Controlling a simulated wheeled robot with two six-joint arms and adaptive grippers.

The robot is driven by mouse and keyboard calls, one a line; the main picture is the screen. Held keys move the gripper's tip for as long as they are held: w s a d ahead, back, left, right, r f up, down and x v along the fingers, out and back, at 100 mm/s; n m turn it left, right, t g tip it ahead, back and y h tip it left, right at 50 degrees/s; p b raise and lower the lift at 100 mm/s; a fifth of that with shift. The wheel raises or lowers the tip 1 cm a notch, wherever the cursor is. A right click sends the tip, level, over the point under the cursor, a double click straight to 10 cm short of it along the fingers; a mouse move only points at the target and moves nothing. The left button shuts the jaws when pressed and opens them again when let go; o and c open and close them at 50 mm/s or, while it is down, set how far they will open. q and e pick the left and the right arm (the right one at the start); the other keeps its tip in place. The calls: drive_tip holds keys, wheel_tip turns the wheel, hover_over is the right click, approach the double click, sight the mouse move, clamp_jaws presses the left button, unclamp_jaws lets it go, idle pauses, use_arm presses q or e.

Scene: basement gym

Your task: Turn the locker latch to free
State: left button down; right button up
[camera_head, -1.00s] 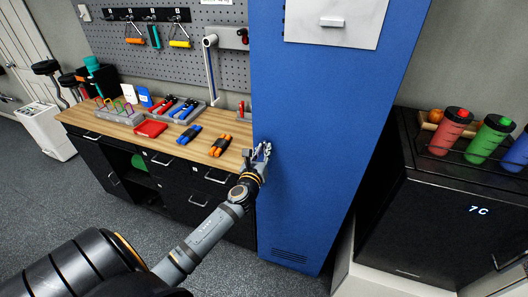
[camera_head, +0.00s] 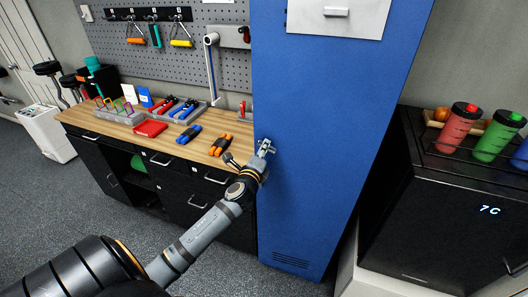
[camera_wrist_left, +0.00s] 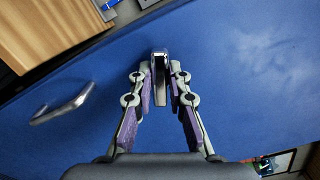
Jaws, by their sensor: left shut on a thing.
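The tall blue locker (camera_head: 315,150) stands in the middle of the head view. Its small metal latch (camera_wrist_left: 159,68) shows in the wrist view between my fingers, its bar lying along the picture's vertical. My left gripper (camera_head: 265,150) is at the locker's left edge, at bench height. In the wrist view my left gripper (camera_wrist_left: 160,92) has its two purple-padded fingers on either side of the latch, shut on it. The fingers hide part of the latch in the head view. My right gripper is not in view.
A metal pull handle (camera_wrist_left: 64,104) is on the blue surface left of the latch in the wrist view. The wooden workbench (camera_head: 108,127) with tools stands left of the locker. A black fridge (camera_head: 440,220) with bottles on top stands to the right.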

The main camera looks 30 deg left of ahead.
use_arm(q)
drive_tip(key=n+b, duration=0.1)
drive_tip(key=n, duration=0.1)
drive_tip(key=n+b, duration=0.1)
drive_tip(key=n, duration=0.1)
drive_tip(key=shift+f+n, duration=0.2)
drive_tip(key=shift+n, duration=0.1)
idle(0.5)
drive_tip(key=c, duration=1.3)
unclamp_jaws()
drive_tip(key=v, duration=1.2)
